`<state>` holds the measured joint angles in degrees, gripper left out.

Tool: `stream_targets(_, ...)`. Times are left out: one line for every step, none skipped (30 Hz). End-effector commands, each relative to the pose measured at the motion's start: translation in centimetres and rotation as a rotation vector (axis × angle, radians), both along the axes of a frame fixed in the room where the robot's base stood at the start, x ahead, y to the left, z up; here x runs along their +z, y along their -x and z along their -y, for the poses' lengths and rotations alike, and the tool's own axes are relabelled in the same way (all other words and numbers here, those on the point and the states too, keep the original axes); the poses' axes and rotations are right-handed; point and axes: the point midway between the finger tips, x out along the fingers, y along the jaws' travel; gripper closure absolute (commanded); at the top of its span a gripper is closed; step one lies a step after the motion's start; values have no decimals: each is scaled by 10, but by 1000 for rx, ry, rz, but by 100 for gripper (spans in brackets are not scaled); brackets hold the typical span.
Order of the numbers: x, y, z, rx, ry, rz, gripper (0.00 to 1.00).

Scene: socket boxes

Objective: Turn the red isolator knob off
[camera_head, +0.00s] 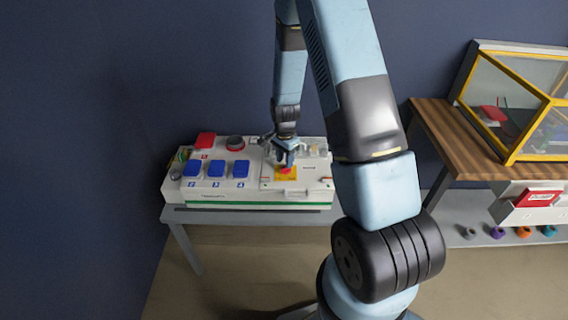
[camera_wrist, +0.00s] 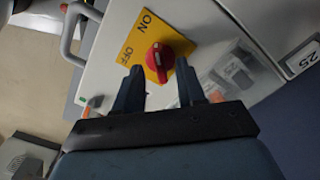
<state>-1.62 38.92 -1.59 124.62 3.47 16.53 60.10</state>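The red isolator knob (camera_wrist: 160,60) sits on a yellow plate (camera_wrist: 166,32) printed ON and OFF in the wrist view. A pale mark shows on the knob, but I cannot tell for sure which label it points to. In the head view the knob (camera_head: 287,170) shows small on the white socket box (camera_head: 265,198), just under my gripper (camera_head: 286,158). In the wrist view my gripper (camera_wrist: 160,72) is open, with one dark finger on each side of the knob. I cannot tell whether the fingers touch it.
Blue socket covers (camera_head: 217,169) and a red cover (camera_head: 205,140) stand left of the knob. A grey handle (camera_wrist: 75,35) rises near the box edge. A wooden table (camera_head: 440,125) with a yellow-framed clear case (camera_head: 515,100) stands at the right.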

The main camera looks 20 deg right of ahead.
Motion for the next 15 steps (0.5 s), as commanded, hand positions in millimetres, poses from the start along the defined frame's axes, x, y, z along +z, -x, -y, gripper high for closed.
stream_targets(-6,0,0,0,0,-1,61)
stream_targets(-9,0,0,0,0,-1,61)
stream_targets(-12,0,0,0,0,-1,61)
stream_targets(-14,0,0,0,0,-1,61)
stream_targets(-16,0,0,0,0,-1,61)
stream_targets(-18,0,0,0,0,0,61)
stream_targets(-20,0,0,0,0,0,61)
stream_targets(-21,0,0,0,0,0,61)
stream_targets(-22,0,0,0,0,1,61)
stream_targets(-22,0,-1,1,0,1,61)
stream_targets(-22,0,-1,1,0,1,61)
stream_targets(-23,0,-1,1,0,1,61)
stream_targets(-23,0,-1,1,0,1,61)
stream_targets(-23,0,-1,1,0,1,61)
stream_targets(-22,0,-1,1,0,1,61)
